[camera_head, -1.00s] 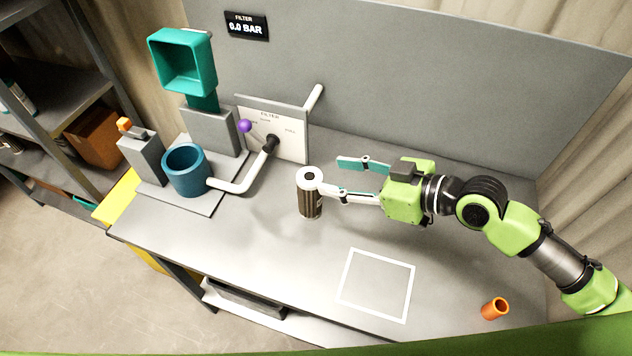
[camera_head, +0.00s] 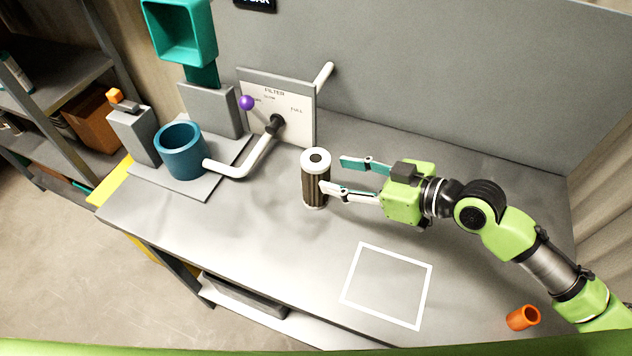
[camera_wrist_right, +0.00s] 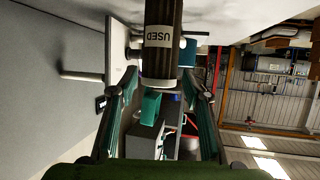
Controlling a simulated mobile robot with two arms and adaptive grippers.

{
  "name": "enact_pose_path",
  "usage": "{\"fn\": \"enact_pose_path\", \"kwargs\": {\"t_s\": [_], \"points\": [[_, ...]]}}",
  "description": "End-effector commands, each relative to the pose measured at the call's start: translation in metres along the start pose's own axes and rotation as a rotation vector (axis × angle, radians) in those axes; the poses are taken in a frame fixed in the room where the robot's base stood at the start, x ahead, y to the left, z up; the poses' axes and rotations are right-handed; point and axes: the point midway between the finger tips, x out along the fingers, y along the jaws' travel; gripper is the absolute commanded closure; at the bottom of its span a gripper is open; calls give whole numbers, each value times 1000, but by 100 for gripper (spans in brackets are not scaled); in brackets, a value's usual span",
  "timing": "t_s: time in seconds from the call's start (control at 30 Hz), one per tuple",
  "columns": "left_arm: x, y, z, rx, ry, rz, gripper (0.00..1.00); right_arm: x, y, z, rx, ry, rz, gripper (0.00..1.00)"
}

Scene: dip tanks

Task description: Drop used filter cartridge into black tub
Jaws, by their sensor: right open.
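The used filter cartridge (camera_head: 315,188) is a dark ribbed cylinder with white end caps, standing upright on the grey bench. In the right wrist view it shows upside down with a "USED" label (camera_wrist_right: 160,37). My right gripper (camera_head: 333,174) is open and empty at the cartridge's right. Its near finger overlaps the cartridge's mid-height in the head view; I cannot tell whether it touches. In the wrist view the cartridge appears between and ahead of the two fingers. A dark tub (camera_head: 245,297) sits on the shelf under the bench's front edge. My left gripper is not in view.
A blue cup (camera_head: 181,150), a white pipe (camera_head: 243,166) and the filter panel (camera_head: 290,103) with a purple knob stand at the left. A white square outline (camera_head: 387,286) marks the bench front. The bench middle is clear.

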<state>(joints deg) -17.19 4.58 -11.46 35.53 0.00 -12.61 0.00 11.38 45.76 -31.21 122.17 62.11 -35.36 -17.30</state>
Motion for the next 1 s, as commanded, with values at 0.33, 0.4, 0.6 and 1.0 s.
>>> {"fn": "enact_pose_path", "kwargs": {"t_s": [0.33,0.4,0.6,1.0], "points": [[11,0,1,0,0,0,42,56,0,0,1,2,-1,56],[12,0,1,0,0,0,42,61,0,0,0,1,0,56],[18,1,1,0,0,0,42,75,-1,1,2,1,-1,56],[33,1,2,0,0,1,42,118,0,0,0,0,0,56]]}}
